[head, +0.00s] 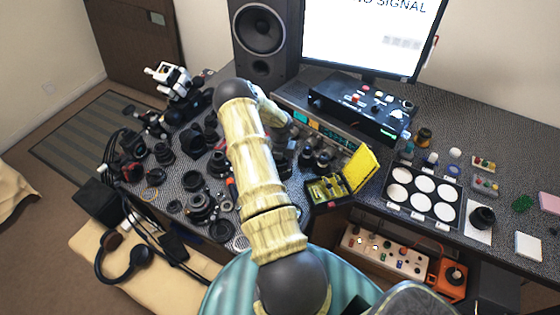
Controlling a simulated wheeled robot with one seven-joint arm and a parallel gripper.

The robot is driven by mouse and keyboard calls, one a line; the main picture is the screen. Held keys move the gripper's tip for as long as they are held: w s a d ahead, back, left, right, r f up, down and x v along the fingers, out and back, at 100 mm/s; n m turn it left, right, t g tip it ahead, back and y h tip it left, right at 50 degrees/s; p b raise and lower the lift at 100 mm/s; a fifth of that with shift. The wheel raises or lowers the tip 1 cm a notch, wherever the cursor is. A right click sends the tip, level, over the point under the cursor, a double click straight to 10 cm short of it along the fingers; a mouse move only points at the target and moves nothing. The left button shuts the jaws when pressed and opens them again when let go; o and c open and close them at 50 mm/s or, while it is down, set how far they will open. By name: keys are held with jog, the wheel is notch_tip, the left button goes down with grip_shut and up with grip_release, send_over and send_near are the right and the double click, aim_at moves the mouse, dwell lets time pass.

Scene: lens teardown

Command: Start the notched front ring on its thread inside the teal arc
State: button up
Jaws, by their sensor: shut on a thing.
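My arm crosses the middle of the head view, and its far end bends down behind my own forearm. My gripper is hidden there, so its jaws and anything in them do not show. I cannot make out the notched front ring or the teal arc. Several dark lens parts lie on the bench left of my arm, among them a stepped round lens part (202,205), a dark ring (192,181) and a flat ring (221,230) near the front edge. I cannot tell which of them belongs to the notched ring's thread.
An open yellow-lidded case (360,168) stands right of my arm. A black tray of white discs (421,192) lies farther right. A speaker (262,40), a monitor (368,35) and a black control box (358,107) line the back. The left bench is crowded.

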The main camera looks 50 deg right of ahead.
jog(key=shift+f, duration=0.1)
jog(key=o, duration=1)
jog(key=shift+d, duration=0.1)
notch_tip(320, 180, up, 17)
jog(key=b, duration=0.3)
jog(key=shift+r, duration=0.2)
